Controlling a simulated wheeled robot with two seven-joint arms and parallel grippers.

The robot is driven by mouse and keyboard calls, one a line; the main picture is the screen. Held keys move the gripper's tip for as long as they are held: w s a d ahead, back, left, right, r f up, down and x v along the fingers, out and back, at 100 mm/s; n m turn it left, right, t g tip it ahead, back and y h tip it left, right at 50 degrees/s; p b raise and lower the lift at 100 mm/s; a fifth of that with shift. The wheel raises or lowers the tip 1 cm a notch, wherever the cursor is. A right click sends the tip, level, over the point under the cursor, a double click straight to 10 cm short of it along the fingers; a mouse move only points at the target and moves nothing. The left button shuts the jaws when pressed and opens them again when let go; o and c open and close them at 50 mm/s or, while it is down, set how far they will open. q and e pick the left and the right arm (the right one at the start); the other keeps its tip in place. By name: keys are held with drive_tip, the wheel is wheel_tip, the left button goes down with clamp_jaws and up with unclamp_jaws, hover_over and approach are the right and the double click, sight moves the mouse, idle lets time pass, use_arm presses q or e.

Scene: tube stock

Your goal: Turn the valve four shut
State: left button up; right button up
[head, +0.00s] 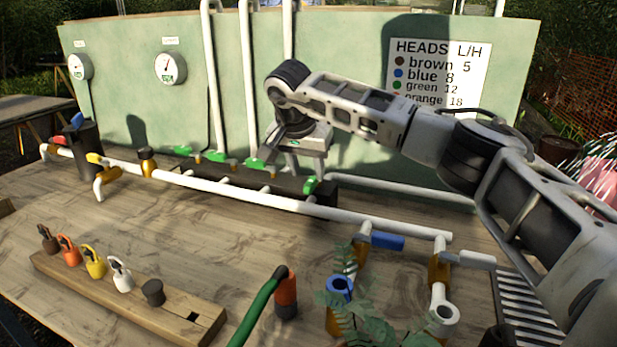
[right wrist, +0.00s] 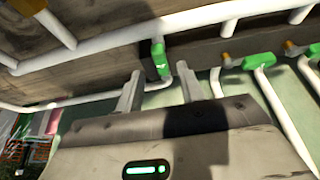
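Several green-handled valves sit along a dark block at the foot of the green panel. The rightmost green handle (head: 311,185), apparently valve four, shows under my right gripper (head: 305,166). In the right wrist view this handle (right wrist: 159,58) lies roughly in line with its pipe, just beyond and between the fingertips of my right gripper (right wrist: 160,78). The fingers are apart, and I see no clear contact. The neighbouring green handles (right wrist: 258,60) lie more across their pipes. No number labels are readable on the valves. My left gripper is not in view.
A white main pipe (head: 225,191) crosses the wooden table before the valves. A wooden tag block (head: 110,297), a green hose (head: 262,308) and a blue-handled valve (head: 388,242) lie nearer.

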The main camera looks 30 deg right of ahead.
sight(310, 182)
drive_tip(key=shift+x, duration=1.85)
clamp_jaws()
